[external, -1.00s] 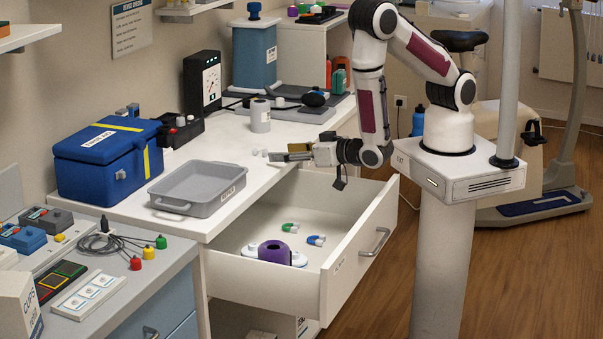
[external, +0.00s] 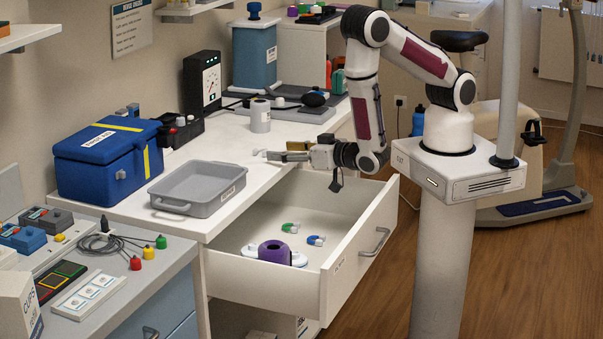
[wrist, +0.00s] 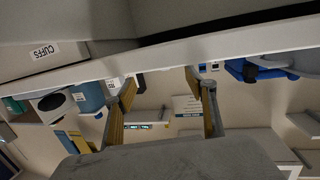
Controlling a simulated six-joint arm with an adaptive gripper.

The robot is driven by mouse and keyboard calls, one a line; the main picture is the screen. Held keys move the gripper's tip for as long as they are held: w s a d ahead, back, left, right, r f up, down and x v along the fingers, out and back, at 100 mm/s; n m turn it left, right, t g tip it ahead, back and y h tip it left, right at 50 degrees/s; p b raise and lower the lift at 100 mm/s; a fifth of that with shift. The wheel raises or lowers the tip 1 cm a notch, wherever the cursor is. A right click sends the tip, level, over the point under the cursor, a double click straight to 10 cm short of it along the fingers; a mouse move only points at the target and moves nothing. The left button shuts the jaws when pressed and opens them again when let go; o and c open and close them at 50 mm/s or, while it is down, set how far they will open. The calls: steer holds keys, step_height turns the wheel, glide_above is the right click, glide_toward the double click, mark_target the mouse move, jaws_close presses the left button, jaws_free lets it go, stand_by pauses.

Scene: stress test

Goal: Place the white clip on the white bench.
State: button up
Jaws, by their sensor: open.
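A small white piece (external: 258,152), too small to name surely as the white clip, lies on the white bench (external: 238,148) just left of my gripper's tips in the external view. My gripper (external: 276,152) is open and points left, low near the bench's front edge, behind the open drawer. Whether anything sits between its fingers is not clear there. In the wrist view, my gripper (wrist: 165,95) shows two fingers spread wide apart with no clip visible between them.
A white open drawer (external: 345,255) juts out below my gripper. It holds a green-and-white clip (external: 290,228), a blue-and-white clip (external: 316,240) and a purple ring (external: 274,251) with white parts beside it. A grey tray (external: 225,194) and a grey-white cylinder (external: 260,115) stand on the bench.

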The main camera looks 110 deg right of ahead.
mark_target(267, 149)
steer(key=shift+w+d+f, duration=0.1)
steer(key=shift+w+d, duration=0.2)
steer(key=shift+d, duration=0.15)
steer(key=shift+d, duration=0.1)
steer(key=shift+x, duration=2.5)
steer(key=c, duration=1)
steer(key=shift+r, duration=0.35)
steer(key=shift+r, duration=4.8)
